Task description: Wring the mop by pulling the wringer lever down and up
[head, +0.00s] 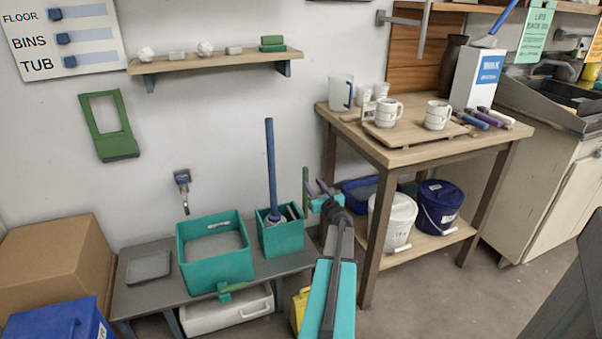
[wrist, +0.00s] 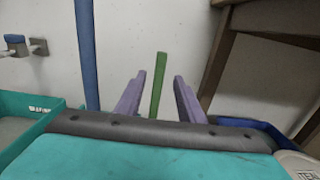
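The mop has a blue handle (head: 271,160) and stands upright in a teal wringer bucket (head: 282,236) on the low grey bench. The handle also rises at left in the wrist view (wrist: 86,50). The green wringer lever (head: 305,188) stands up at the bucket's right side, and it also shows in the wrist view (wrist: 157,85). My gripper (head: 317,187) is open, its purple fingers apart and empty. In the wrist view the lever appears in the gap between the fingers (wrist: 160,80), seemingly beyond the tips; contact is not visible. The mop head is mostly hidden.
A teal tub (head: 215,268) stands left of the bucket on the bench (head: 150,298). A wooden table (head: 430,142) with mugs is at right. Its lower shelf holds a blue bin (head: 356,200), a white bucket (head: 392,222) and a dark blue bucket (head: 438,208).

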